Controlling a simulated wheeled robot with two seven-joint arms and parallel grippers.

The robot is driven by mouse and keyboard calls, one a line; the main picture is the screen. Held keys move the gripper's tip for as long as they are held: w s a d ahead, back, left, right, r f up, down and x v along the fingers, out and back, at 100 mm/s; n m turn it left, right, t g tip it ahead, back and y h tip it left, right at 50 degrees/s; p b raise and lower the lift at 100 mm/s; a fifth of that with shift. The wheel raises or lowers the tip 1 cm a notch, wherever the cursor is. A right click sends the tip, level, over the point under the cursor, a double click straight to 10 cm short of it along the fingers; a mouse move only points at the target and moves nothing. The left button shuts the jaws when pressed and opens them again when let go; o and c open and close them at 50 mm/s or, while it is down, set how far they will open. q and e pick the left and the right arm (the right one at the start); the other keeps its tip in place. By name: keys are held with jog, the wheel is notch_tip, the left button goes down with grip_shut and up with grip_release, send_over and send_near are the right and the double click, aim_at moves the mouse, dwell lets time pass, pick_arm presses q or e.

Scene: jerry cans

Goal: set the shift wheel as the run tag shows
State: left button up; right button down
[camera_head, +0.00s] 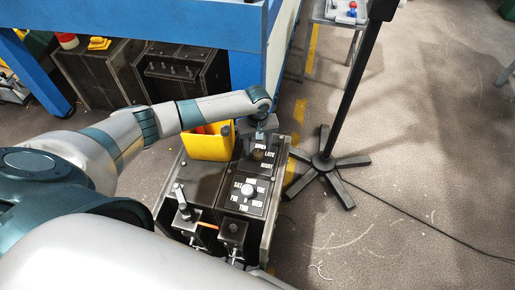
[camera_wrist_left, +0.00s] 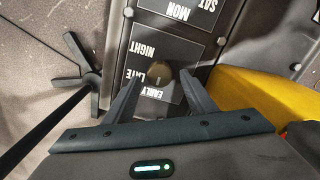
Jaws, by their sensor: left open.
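The shift wheel (camera_head: 258,154) is a small brownish round knob on a black plate with white words EARLY, LATE and NIGHT around it. In the left wrist view the knob (camera_wrist_left: 160,77) shows with its words upside down; I cannot tell which word it points at. My left gripper (camera_head: 265,133) is over the far end of this plate, pointing down. In the left wrist view its open fingers (camera_wrist_left: 160,73) lie on either side of the knob; I cannot tell whether they touch it. No run tag can be made out. My right gripper is not in view.
A second plate with day names and a pale knob (camera_head: 249,190) lies nearer on the same bench. A yellow box (camera_head: 207,143) stands left of the shift plate. A black stand (camera_head: 323,163) with spread feet stands on the floor at right. Small clamps (camera_head: 232,229) sit at the near end.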

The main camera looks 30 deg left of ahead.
pick_arm(q)
jog(key=shift+f, duration=0.55)
jog(key=shift+c, duration=0.6)
jog(key=c, duration=0.9)
